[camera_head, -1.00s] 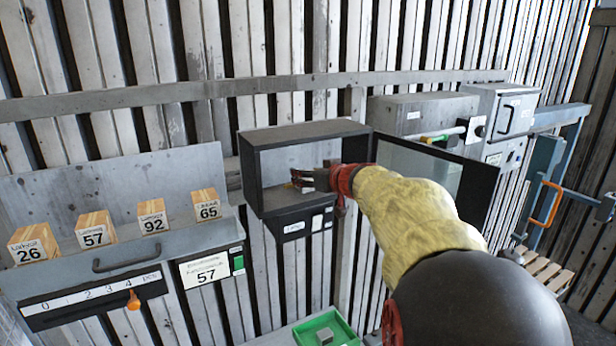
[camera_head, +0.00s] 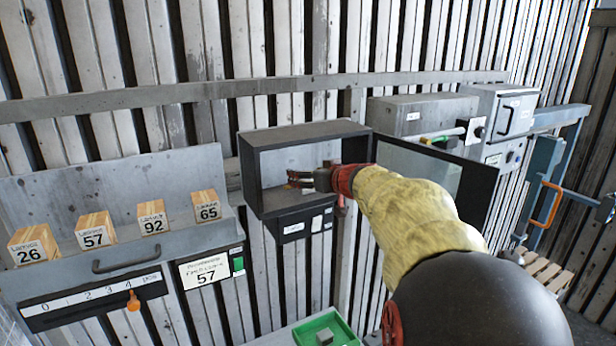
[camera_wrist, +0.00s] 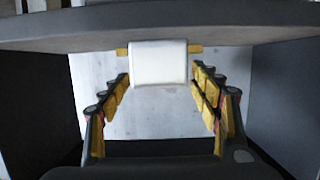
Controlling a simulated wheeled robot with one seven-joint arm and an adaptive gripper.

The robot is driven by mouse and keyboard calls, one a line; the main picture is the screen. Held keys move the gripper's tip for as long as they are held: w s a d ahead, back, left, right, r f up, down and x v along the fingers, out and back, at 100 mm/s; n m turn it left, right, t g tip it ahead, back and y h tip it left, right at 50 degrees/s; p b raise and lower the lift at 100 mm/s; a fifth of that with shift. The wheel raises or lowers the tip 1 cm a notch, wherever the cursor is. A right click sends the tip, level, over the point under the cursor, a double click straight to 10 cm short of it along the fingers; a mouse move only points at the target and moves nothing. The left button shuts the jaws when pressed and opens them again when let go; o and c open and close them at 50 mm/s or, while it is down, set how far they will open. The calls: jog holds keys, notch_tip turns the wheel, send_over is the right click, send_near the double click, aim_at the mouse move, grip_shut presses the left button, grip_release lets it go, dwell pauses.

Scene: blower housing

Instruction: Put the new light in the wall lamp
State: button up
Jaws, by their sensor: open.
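The wall lamp is a dark open-fronted box (camera_head: 310,133) on the wall, with its glazed door (camera_head: 420,172) swung open to the right. My gripper (camera_head: 291,179) reaches into the box from the right. In the wrist view my gripper (camera_wrist: 160,74) is open, with its yellow-padded fingers spread left and right. A white cylinder with brass-coloured ends, apparently a light (camera_wrist: 158,62), lies crosswise between the fingertips under the box's edge. Gaps show between it and the fingers. In the head view I cannot make out this light.
A shelf at left holds several wooden blocks numbered 26 (camera_head: 33,245), 57 (camera_head: 95,230), 92 (camera_head: 152,217) and 65 (camera_head: 206,206). A sign (camera_head: 204,270) below reads 57. A green tray (camera_head: 340,322) with a small grey block stands below. Grey wall boxes (camera_head: 420,112) are at right.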

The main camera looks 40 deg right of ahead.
jog(key=v, duration=1.2)
jog(key=a+r+m+h, duration=0.2)
jog(key=a+h, duration=0.2)
jog(key=a, duration=0.4)
jog(key=s+a+f+n+g+y, duration=0.2)
jog(key=s+a+f+g+y, duration=0.1)
jog(key=s+a+f, duration=0.6)
jog(key=s+a+f+n+g+y, duration=0.2)
jog(key=s+a+f+g+y, duration=0.2)
jog(key=s+a+f, duration=0.6)
jog(key=a+f+g, duration=0.1)
jog(key=a+f, duration=0.3)
jog(key=a, duration=0.3)
jog(key=shift+s+a+n+g, duration=0.2)
jog(key=shift+n+g, duration=0.1)
jog(key=shift+n, duration=0.1)
notch_tip(320, 180, down, 30)
jog(key=b, duration=2.9)
jog(key=shift+r, duration=0.15)
